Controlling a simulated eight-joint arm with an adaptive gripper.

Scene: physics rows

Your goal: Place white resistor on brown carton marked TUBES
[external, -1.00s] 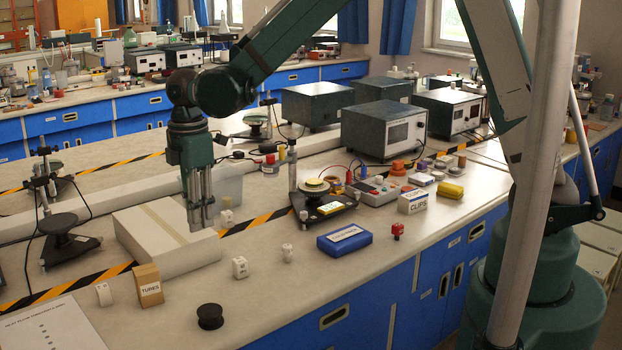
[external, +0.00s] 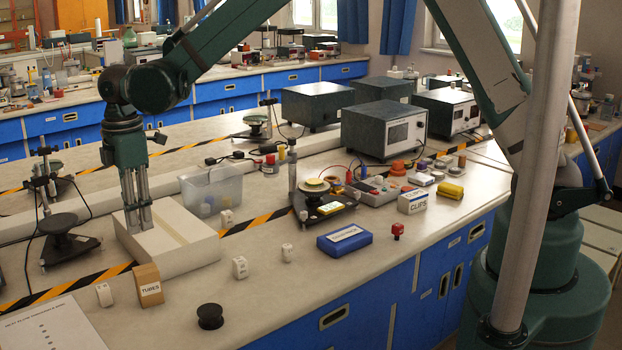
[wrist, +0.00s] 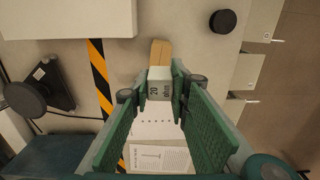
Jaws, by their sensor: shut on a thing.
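My gripper (external: 138,222) hangs pointing down in the external view, its tips drawn over the white box. In the wrist view my gripper (wrist: 160,90) is shut on a white resistor (wrist: 160,91) with a dark "20 ohm" marking. The held resistor is hard to make out in the external view. The brown carton marked TUBES (external: 148,285) stands upright on the bench, lower in the external picture than the gripper. In the wrist view the carton (wrist: 160,52) shows just beyond the resistor, partly covered by it; I see no contact. The carton's top looks bare.
Small white blocks stand beside the carton (external: 104,294) and to its right (external: 240,267). A black spool (external: 210,316) sits near the front edge. A large white box (external: 180,250) lies behind the carton. A printed sheet (external: 50,328) lies at lower left.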

